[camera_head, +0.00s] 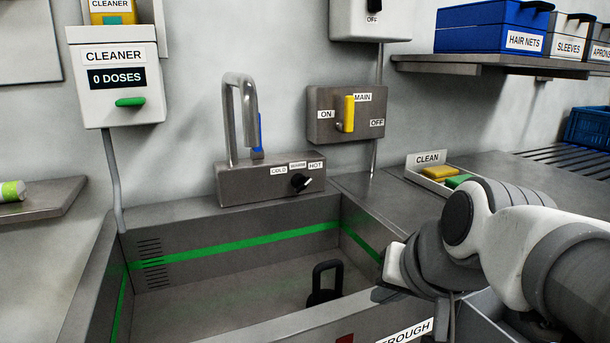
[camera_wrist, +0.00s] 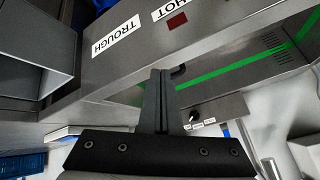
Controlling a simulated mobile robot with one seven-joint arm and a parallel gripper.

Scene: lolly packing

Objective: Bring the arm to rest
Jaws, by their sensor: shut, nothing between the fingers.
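My arm (camera_head: 520,240) reaches in from the right in the head view, over the right front edge of the trough. In the head view my gripper is mostly hidden behind the wrist. In the wrist view my gripper (camera_wrist: 160,75) shows its two fingers together, shut and empty. The fingers point toward the trough's front wall (camera_wrist: 205,40), which carries the TROUGH and HOT labels. I cannot tell the exact gap between the fingertips and that wall.
The trough (camera_head: 200,243) has a green line and a black handle (camera_head: 325,282) inside. Behind it stand the tap block (camera_head: 262,185) and the MAIN switch box (camera_head: 330,125). A CLEAN tray (camera_head: 425,160) with sponges lies right, near my arm. A cleaner dispenser (camera_head: 110,90) hangs left.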

